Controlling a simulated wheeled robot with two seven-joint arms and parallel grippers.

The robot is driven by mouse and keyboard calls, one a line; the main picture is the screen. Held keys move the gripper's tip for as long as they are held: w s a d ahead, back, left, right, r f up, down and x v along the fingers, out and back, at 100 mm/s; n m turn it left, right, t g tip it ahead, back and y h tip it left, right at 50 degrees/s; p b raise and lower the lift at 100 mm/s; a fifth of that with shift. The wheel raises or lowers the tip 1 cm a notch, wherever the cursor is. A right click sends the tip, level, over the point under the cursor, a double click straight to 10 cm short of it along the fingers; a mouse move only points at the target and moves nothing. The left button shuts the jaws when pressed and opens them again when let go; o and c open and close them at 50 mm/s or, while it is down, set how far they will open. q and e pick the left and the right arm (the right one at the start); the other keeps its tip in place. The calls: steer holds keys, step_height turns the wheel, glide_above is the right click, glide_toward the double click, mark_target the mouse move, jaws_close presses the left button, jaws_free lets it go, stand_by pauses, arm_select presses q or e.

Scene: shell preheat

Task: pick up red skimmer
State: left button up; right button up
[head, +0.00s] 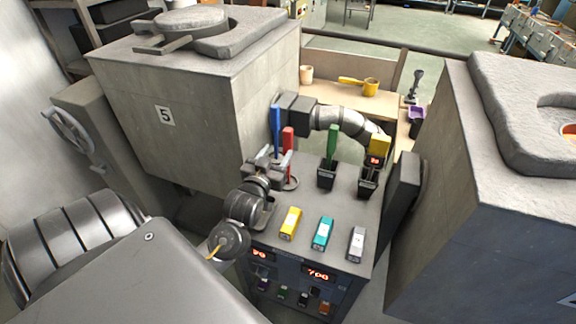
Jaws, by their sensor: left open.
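A red upright handle (288,138), which looks like the red skimmer, stands at the back left of the grey cabinet top. Its lower part is hidden behind my left gripper. My left gripper (269,160) is open at the lower part of the red and blue handles. I cannot tell whether the red handle is between its fingers or whether it touches. A blue handle (276,128) stands just left of the red one.
Green (333,139) and yellow (380,145) handles stand in black holders to the right. Yellow (290,223), teal (323,232) and grey (356,243) blocks lie in front. Large furnace blocks (185,115) flank the cabinet.

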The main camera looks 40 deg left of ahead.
mark_target(286, 135)
arm_select(q)
steer(key=p+x, duration=0.1)
steer(key=x, duration=0.4)
steer(key=shift+w+a, duration=0.15)
steer(key=shift+w, duration=0.15)
steer(key=shift+w+r+p, duration=0.1)
steer(key=shift+p, duration=0.25)
steer(key=x, duration=0.1)
steer(key=p+x, duration=0.1)
steer(key=x, duration=0.1)
steer(key=p+x, duration=0.1)
steer(key=x, duration=0.1)
steer(key=shift+a, duration=0.25)
steer(key=shift+s, duration=0.25)
steer(key=shift+c, duration=0.5)
steer(key=c, duration=1)
